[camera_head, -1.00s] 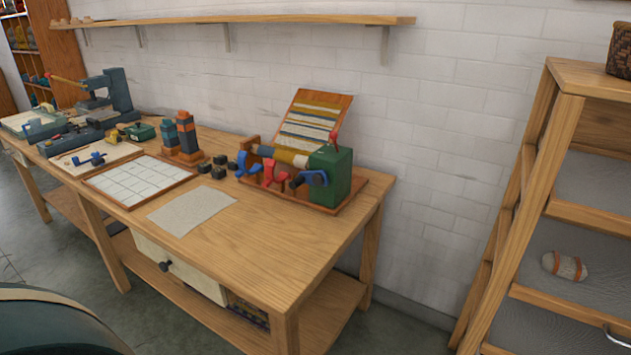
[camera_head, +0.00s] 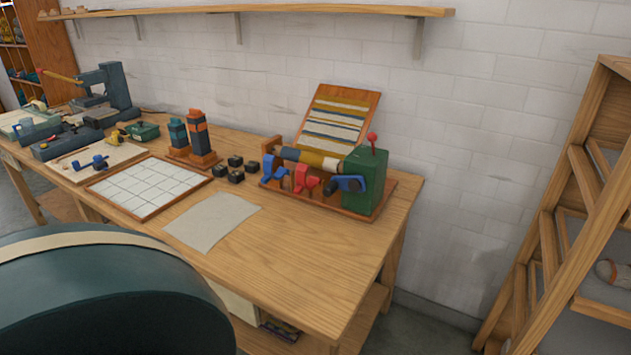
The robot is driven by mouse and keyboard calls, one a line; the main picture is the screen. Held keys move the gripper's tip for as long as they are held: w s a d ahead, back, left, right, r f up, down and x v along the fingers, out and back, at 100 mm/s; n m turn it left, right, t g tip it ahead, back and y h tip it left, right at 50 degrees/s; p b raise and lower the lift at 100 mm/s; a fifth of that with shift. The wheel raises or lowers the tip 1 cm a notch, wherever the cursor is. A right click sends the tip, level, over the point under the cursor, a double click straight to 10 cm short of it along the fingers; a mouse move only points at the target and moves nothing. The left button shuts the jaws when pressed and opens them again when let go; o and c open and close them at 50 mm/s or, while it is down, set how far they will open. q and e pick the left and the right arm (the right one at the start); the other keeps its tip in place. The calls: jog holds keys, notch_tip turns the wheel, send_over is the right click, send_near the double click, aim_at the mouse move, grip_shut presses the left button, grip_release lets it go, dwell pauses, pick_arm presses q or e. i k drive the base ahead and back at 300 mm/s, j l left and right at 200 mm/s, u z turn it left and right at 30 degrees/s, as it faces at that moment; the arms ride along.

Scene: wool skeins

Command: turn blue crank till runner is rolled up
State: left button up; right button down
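The rolling device stands on the wooden workbench (camera_head: 310,285), near its back right. It has a green housing (camera_head: 367,182) with a red-knobbed lever (camera_head: 372,138) on top. The blue crank (camera_head: 348,183) is on the housing's left front side, its handle pointing left. A roller with a yellowish wrapped part (camera_head: 318,161) runs left from the housing. The striped runner (camera_head: 334,124) lies on a tilted wooden board behind the roller. A blue clamp-like part (camera_head: 273,171) and a red one (camera_head: 304,179) stand in front of the roller. Neither gripper shows.
A grey cloth (camera_head: 212,221) and a white gridded tray (camera_head: 150,188) lie left of the device. A wooden shelf unit (camera_head: 575,190) is at right. The bench's front right is clear.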

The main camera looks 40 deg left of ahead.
aim_at(350, 183)
jog(key=k+j, duration=0.1)
jog(key=j, duration=0.65)
jog(key=k+j, duration=0.1)
jog(key=j, duration=0.6)
jog(key=k+j, duration=0.1)
jog(key=j, duration=1.35)
jog(key=k+u, duration=0.35)
jog(key=u, duration=0.15)
